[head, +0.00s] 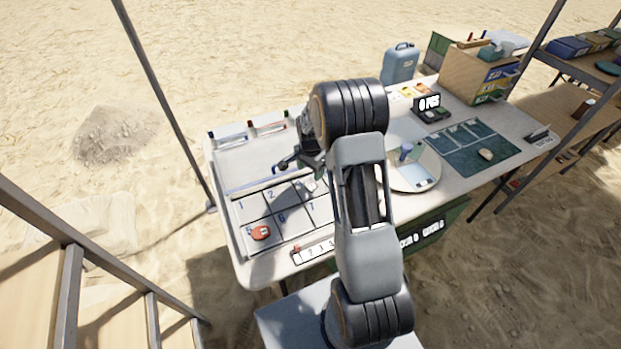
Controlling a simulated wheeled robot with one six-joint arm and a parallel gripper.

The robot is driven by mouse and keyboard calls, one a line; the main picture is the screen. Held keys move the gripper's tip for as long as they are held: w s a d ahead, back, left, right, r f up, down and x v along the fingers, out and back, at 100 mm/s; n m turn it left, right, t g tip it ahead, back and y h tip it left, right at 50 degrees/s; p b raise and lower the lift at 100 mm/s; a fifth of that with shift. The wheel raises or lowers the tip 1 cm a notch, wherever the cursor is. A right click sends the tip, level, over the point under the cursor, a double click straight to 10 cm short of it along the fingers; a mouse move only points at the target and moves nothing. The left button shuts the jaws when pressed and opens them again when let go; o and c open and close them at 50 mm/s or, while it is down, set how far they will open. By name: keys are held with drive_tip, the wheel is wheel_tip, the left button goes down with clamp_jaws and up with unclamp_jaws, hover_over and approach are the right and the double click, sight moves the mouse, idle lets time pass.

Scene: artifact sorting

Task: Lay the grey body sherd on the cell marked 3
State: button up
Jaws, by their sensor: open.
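A numbered grid board (262,212) lies on the left part of the table, with the numbers 1, 2, 5, 6 and 7 readable. A small light grey piece (308,185), apparently the grey body sherd, is in the upper row just right of cell 2, where cell 3 would be. Its number is not visible. My gripper (297,164) is open just above and behind this piece. Whether it touches the piece, or the piece lies flat, I cannot tell. My arm hides the right part of the board.
A red-orange piece (260,233) lies in cell 5. Right of my arm are a round plate (418,180) with a blue-grey item, a green mat (464,160) with a beige piece (486,154), and a cardboard box (468,76).

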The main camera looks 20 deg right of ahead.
drive_tip(key=s+a+r+n+t, duration=0.1)
drive_tip(key=s+a+r+n, duration=0.25)
drive_tip(key=r, duration=0.45)
drive_tip(key=s+a+r+n+t, duration=0.15)
drive_tip(key=s+r, duration=0.25)
drive_tip(key=r, duration=0.4)
drive_tip(key=s+a+r+n, duration=0.2)
drive_tip(key=s+n, duration=0.2)
drive_tip(key=s, duration=0.2)
drive_tip(key=s+a+r+n+t, duration=0.1)
drive_tip(key=s+a+n, duration=0.2)
drive_tip(key=s, duration=0.4)
drive_tip(key=shift+s+a+r+n, duration=0.25)
drive_tip(key=shift+a+r+n, duration=0.1)
drive_tip(key=shift+n, duration=0.55)
drive_tip(key=shift+d, duration=0.1)
